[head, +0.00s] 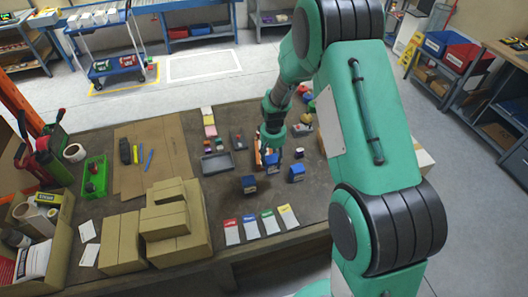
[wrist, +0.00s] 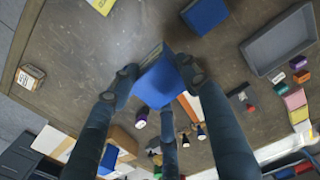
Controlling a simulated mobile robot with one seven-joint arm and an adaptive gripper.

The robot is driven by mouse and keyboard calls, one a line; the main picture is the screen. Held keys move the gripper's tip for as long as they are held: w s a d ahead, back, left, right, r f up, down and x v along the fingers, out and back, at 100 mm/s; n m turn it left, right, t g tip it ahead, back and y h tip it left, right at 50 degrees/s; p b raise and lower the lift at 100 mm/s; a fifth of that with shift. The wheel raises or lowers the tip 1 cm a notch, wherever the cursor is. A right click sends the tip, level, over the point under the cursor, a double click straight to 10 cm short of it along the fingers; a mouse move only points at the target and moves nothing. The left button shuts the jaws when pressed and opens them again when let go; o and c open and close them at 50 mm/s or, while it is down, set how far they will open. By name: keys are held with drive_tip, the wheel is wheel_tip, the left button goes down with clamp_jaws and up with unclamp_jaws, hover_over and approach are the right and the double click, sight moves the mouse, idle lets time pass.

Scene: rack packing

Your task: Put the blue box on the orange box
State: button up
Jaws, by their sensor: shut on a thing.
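My gripper (wrist: 157,78) is shut on a blue box (wrist: 158,88), with fingers on either side of it in the wrist view. In the head view my gripper (head: 272,150) holds the blue box (head: 272,167) above the middle of the table. An orange item (head: 258,157) shows just behind and left of the held box, partly hidden by my gripper. An orange and white edge (wrist: 188,107) shows beyond the held box in the wrist view. I cannot tell whether these are the orange box, or whether the held box touches anything.
Two more blue boxes stand nearby, one front left (head: 249,184) and one right (head: 297,173). A grey tray (head: 217,163) lies to the left. Coloured cards (head: 250,227) lie at the front edge. Stacked cardboard boxes (head: 165,215) and a green crate (head: 95,176) stand further left.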

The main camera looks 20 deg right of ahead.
drive_tip(key=shift+w, duration=0.15)
drive_tip(key=w+f, duration=0.1)
drive_tip(key=w, duration=1.4)
drive_tip(key=shift+w+d+f, duration=0.3)
drive_tip(key=shift+w+d, duration=0.05)
drive_tip(key=shift+d, duration=0.1)
drive_tip(key=shift+f, duration=1.7)
drive_tip(key=shift+f, duration=0.1)
drive_tip(key=o, duration=0.8)
drive_tip(key=shift+f, duration=0.1)
drive_tip(key=o, duration=0.5)
